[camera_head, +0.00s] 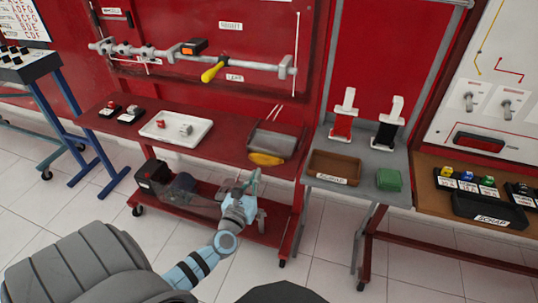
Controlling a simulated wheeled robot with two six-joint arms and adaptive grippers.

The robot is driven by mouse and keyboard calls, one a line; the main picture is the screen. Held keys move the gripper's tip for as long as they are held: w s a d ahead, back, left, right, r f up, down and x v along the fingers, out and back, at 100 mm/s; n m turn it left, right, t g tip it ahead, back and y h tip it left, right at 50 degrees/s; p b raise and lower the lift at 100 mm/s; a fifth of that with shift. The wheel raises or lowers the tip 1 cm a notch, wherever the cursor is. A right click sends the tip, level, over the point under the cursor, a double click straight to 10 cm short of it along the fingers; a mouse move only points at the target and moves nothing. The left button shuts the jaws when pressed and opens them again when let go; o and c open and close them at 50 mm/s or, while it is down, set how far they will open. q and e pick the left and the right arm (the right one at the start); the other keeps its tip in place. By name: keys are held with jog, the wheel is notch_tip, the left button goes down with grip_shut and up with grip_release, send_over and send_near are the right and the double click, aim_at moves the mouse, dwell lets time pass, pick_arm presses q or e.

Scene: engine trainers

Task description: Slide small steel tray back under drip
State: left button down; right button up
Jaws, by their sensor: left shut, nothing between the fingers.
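A small grey tray (274,140), looking like steel, sits at the right end of the red bench shelf. A yellow rounded piece (265,159) is at its front edge; I cannot tell whether it touches the tray. Above the bench runs a grey pipe (252,66) with a yellow-handled valve (213,72) and a "LEAK" label below it. No drip can be made out. My left gripper (253,178) is shut and empty, in front of the bench's front edge and below the tray in the picture, apart from it. My right gripper is not in view.
A white tray (159,139) with red and silver parts lies left on the bench shelf (218,147). A lower red shelf (196,205) carries a dark machine. To the right, a grey stand holds a brown tray (346,157) and a green block (388,180).

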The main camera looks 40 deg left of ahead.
aim_at(266, 161)
pick_arm(q)
jog(key=b+x, duration=0.1)
jog(key=x, duration=0.8)
jog(key=shift+d+f, duration=0.2)
jog(key=shift+w+a+r+b, duration=0.1)
jog(key=shift+w+a+b, duration=0.1)
jog(key=shift+w+b, duration=0.25)
jog(key=shift+w+a, duration=0.1)
